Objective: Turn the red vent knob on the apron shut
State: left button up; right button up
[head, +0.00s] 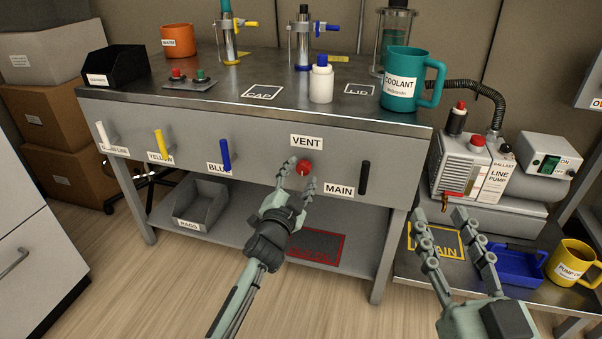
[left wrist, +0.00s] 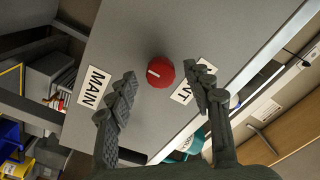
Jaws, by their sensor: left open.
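The red vent knob (head: 303,167) is on the bench's grey apron (head: 262,143), just below the VENT label (head: 306,142). A white pointer line shows on its face. In the left wrist view the knob (left wrist: 160,72) lies ahead, between the two fingers and beyond their tips. My left gripper (head: 302,177) is open, with its fingers either side of the knob's line; I cannot see contact. It also shows in the left wrist view (left wrist: 163,84). My right gripper (head: 447,228) is open and empty at the lower right, away from the knob.
A black handle (head: 364,178) by the MAIN label (head: 339,189) is right of the knob. A blue handle (head: 225,155) is to the left. A teal coolant mug (head: 403,82) and white bottle (head: 321,82) stand on the bench top. A pump (head: 467,160) stands at right.

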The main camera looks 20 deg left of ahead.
pick_arm(q)
jog(key=s, duration=1.1)
jog(key=shift+f, duration=0.15)
